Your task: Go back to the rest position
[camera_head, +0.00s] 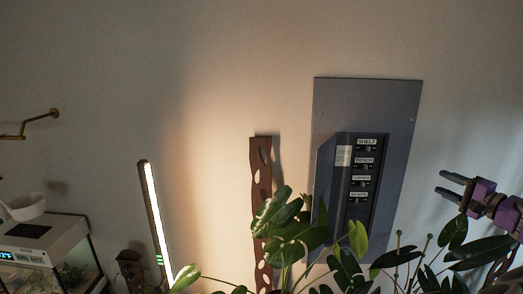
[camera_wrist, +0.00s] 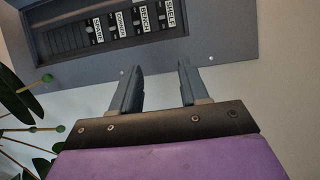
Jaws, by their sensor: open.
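My gripper (camera_head: 452,184), with grey fingers and a purple body, is at the right edge of the head view. It is to the right of the dark switch box (camera_head: 352,195), apart from it. In the wrist view my gripper (camera_wrist: 158,88) is open and empty, its two fingers spread. The switch box also shows in the wrist view (camera_wrist: 60,42), beyond the fingertips, with labels such as SHELF and BENCH beside its switches. The box is fixed to a grey back plate (camera_head: 400,115) on the wall.
Green leaves (camera_head: 290,230) rise in front of the box's lower part and below my gripper. A brown perforated strip (camera_head: 260,160) and a lit lamp bar (camera_head: 152,210) stand further left. A glass tank (camera_head: 75,250) is at lower left. The upper wall is clear.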

